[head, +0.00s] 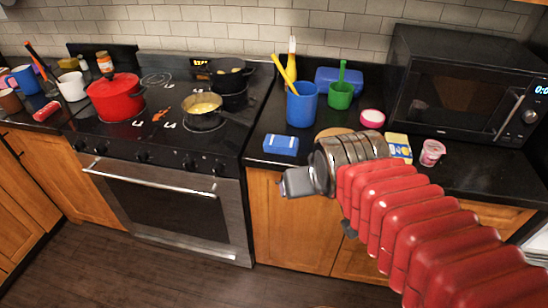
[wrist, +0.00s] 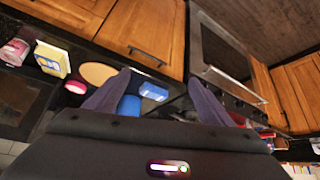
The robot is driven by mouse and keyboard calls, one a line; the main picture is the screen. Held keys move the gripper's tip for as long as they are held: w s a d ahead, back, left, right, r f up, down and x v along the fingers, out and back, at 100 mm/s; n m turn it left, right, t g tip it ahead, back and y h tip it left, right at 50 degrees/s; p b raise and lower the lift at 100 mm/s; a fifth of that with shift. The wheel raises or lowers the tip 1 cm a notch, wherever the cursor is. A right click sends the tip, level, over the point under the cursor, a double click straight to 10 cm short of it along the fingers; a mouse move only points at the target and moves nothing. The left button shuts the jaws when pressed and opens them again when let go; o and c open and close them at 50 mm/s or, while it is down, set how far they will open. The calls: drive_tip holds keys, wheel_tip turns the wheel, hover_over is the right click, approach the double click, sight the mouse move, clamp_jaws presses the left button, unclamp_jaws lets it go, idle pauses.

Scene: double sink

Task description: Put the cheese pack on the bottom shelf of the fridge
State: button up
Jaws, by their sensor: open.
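A yellow and white pack with blue marks, likely the cheese pack (head: 399,147), stands on the dark counter right of my wrist in the head view. It also shows at the upper left of the wrist view (wrist: 52,59). My gripper (head: 290,183) is in front of the counter edge, to the left of the pack and apart from it. In the wrist view my gripper (wrist: 158,82) has its two fingers spread with nothing held between them. I cannot make out the fridge or its bottom shelf in either view.
A pink cup (head: 432,152) stands close right of the pack, with a microwave (head: 465,90) behind. A blue and white box (head: 281,144), blue utensil cup (head: 301,105), green cup (head: 340,95) and pink-lidded tub (head: 372,118) share the counter. A stove (head: 160,185) stands left. Floor (head: 150,275) is clear.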

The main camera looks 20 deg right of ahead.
drive_tip(key=s+a+n+g+y, duration=0.1)
drive_tip(key=s+a, duration=0.3)
drive_tip(key=s, duration=0.1)
drive_tip(key=shift+s+a+r, duration=0.3)
drive_tip(key=shift+s+r, duration=0.05)
drive_tip(key=shift+r, duration=0.05)
drive_tip(key=shift+c, duration=0.3)
